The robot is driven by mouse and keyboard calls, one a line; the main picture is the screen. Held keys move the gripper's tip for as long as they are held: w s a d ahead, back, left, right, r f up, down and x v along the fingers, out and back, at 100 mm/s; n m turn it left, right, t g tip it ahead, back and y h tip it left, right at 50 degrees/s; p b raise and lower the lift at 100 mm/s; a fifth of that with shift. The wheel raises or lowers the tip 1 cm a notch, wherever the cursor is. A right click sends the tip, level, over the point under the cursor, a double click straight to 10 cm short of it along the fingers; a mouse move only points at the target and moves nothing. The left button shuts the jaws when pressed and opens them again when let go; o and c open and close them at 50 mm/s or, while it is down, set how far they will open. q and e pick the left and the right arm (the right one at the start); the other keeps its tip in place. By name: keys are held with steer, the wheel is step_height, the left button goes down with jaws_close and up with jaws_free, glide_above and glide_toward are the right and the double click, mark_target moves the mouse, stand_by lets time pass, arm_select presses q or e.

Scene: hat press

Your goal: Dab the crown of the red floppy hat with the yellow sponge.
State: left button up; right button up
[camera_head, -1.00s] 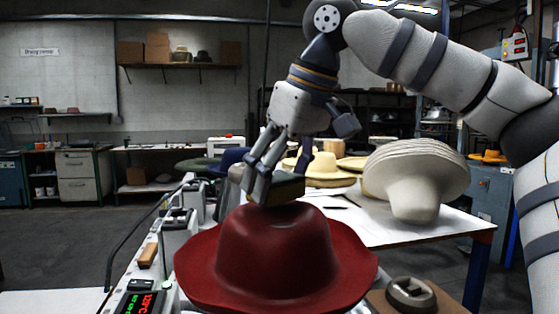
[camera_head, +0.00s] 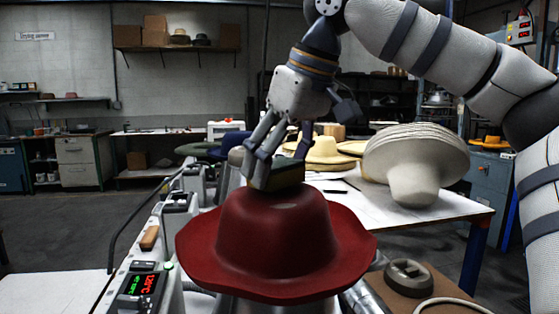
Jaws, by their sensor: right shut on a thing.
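The red floppy hat (camera_head: 275,240) sits crown up at the front centre, its wide wavy brim spread around it. My left gripper is not in view.
A stack of pale hats (camera_head: 416,160) stands on the white table (camera_head: 455,206) at right, with yellowish hats (camera_head: 325,153) behind the gripper. The press panel with a red and green display (camera_head: 143,286) is at front left. A round grey part (camera_head: 408,277) lies at front right.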

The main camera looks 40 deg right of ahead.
steer(key=shift+f, duration=0.4)
stand_by(0.6)
steer(key=shift+r, duration=3.55)
